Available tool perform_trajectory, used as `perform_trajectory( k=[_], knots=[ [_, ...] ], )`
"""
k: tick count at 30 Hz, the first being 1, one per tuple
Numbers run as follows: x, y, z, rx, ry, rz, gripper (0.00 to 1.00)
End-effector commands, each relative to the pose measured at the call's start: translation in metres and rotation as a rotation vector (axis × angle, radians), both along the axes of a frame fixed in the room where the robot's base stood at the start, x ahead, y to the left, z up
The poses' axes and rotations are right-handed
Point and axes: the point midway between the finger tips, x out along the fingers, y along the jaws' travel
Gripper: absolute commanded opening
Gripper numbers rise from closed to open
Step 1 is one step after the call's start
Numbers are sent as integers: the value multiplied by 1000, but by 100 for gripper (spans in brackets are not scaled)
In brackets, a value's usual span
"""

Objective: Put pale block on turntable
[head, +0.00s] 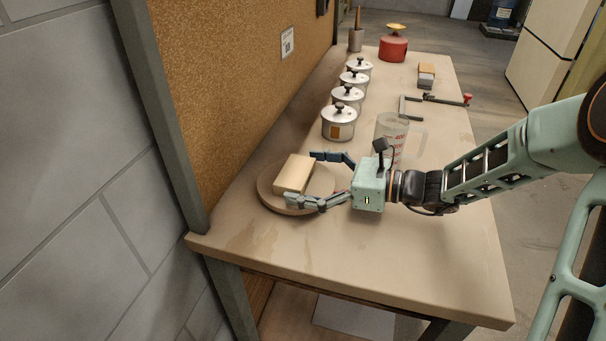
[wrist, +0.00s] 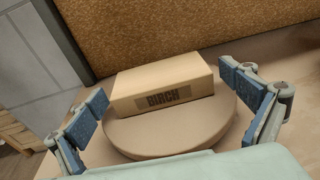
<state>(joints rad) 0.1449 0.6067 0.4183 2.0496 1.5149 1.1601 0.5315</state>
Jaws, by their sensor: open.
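The pale block (head: 294,174) rests flat on the round turntable (head: 322,187) near the cork board on the bench. In the wrist view the block (wrist: 165,84) has a dark BIRCH label on its near face and sits toward the far side of the turntable (wrist: 170,137). My gripper (head: 304,178) is open, with its fingers spread on both sides.
A clear measuring jug (head: 391,135) stands close behind my gripper. Several lidded pots (head: 339,123) line the cork board (head: 240,90). A clamp (head: 436,100), a small block-like item (head: 426,75) and a red pot (head: 393,49) lie farther back. The bench front (head: 400,260) is clear.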

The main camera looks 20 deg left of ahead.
Motion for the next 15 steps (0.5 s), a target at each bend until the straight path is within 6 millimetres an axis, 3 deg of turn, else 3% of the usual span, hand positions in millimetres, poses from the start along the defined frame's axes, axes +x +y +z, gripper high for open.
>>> perform_trajectory(
  k=[7,15],
  knots=[
    [2,-13,4,0,1,-3,98],
    [5,-68,13,0,-1,-5,98]
  ],
)
